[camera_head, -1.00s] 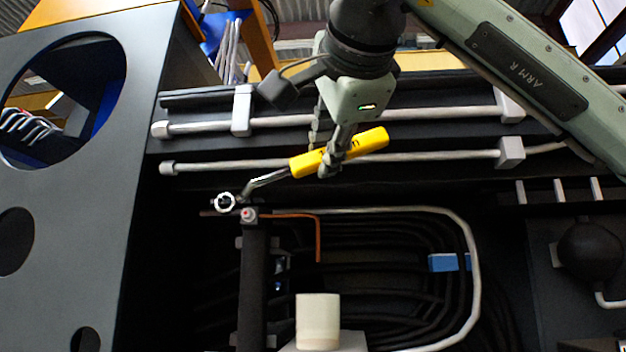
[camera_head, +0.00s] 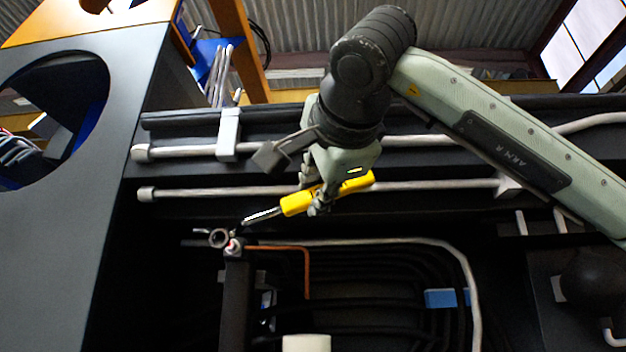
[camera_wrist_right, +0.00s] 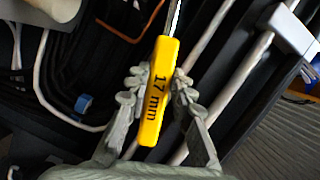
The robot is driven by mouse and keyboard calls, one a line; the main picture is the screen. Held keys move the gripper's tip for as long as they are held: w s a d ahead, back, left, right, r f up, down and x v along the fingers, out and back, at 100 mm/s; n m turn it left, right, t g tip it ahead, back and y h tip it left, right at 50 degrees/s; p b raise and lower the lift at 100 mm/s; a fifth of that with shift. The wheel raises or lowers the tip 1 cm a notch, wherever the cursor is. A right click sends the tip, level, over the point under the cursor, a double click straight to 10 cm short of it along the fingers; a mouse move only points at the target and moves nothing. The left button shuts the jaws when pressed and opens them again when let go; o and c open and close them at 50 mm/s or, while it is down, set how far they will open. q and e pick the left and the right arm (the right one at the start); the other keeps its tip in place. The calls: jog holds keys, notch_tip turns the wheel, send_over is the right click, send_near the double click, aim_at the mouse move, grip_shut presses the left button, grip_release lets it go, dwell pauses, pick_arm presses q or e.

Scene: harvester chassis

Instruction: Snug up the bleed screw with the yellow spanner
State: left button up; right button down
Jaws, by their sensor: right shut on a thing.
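My right gripper (camera_head: 313,194) is shut on this handle, with a finger on each side in the right wrist view (camera_wrist_right: 157,84). A small pale fitting with a reddish tip (camera_head: 233,246), apparently the bleed screw, sits on top of a black upright post. My left gripper is out of view.
Two pale horizontal pipes run behind the spanner, the lower one (camera_head: 230,191) close to the gripper. A copper-coloured line (camera_head: 290,249) and a large bent pale pipe (camera_head: 466,262) lie right of the post.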

jog(key=shift+w+r, duration=0.1)
jog(key=shift+w, duration=1)
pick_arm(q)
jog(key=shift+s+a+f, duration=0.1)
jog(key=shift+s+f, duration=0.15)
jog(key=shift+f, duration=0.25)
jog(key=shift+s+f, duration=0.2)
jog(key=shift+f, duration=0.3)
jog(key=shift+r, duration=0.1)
pick_arm(e)
jog(key=shift+w, duration=0.25)
pick_arm(q)
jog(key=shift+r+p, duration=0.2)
jog(key=shift+p, duration=0.3)
pick_arm(e)
jog(key=shift+w+d, duration=0.1)
jog(key=shift+w, duration=0.6)
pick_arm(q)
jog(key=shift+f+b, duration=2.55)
pick_arm(e)
jog(key=shift+d+f+m+t, duration=0.2)
jog(key=shift+f+m, duration=0.25)
jog(key=shift+f, duration=0.25)
jog(key=shift+d+f+m+t, duration=0.1)
jog(key=shift+d+f+m, duration=0.05)
jog(key=shift+f+m, duration=0.4)
